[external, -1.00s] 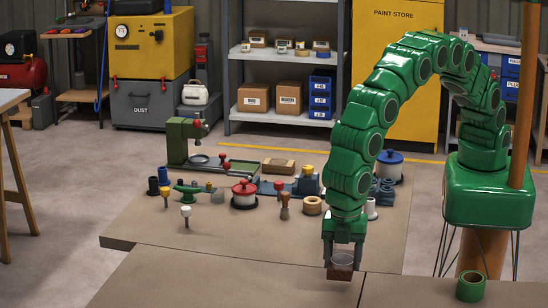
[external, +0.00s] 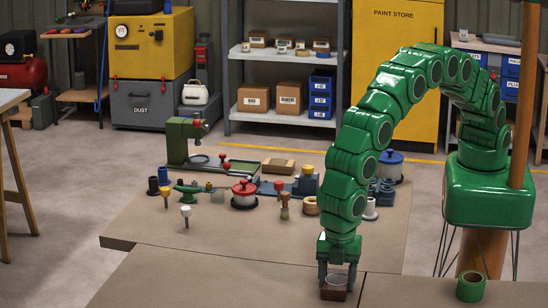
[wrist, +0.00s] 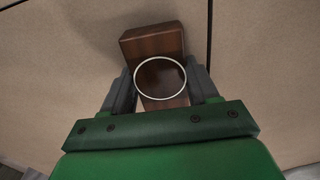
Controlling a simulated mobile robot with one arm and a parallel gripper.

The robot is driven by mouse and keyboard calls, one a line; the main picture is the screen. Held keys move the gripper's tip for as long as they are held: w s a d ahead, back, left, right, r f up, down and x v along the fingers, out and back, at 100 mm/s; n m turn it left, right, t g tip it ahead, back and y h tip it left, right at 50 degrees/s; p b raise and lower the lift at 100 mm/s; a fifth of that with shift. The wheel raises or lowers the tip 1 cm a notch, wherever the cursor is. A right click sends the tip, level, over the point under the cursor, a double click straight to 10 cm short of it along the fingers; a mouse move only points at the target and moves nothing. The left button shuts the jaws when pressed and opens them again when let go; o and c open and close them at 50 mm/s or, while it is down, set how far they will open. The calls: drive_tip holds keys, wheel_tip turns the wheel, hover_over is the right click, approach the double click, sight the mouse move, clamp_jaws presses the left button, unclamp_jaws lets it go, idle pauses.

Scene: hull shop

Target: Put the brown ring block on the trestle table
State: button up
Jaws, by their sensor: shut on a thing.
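The brown ring block (external: 335,294) is a dark brown wooden block with a pale round ring on its top. My gripper (external: 338,272) is shut on it, one finger on each side, low over the brown boards in the foreground. In the wrist view the block (wrist: 152,42) lies between the fingers of my gripper (wrist: 160,80), its far end sticking out past them. I cannot tell whether its underside touches the boards. A table with a pale top and slanted wooden legs, seemingly the trestle table (external: 12,98), stands at the left edge, mostly out of frame.
Brown boards (external: 200,282) fill the foreground, largely bare, with a dark seam. Behind are a red-lidded pot (external: 244,195), a green press (external: 185,140) and several small parts. Grey floor (external: 60,215) is clear at left.

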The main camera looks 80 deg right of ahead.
sight(337, 279)
drive_tip(key=o, duration=1.1)
wheel_tip(337, 279, up, 12)
drive_tip(key=shift+r, duration=0.1)
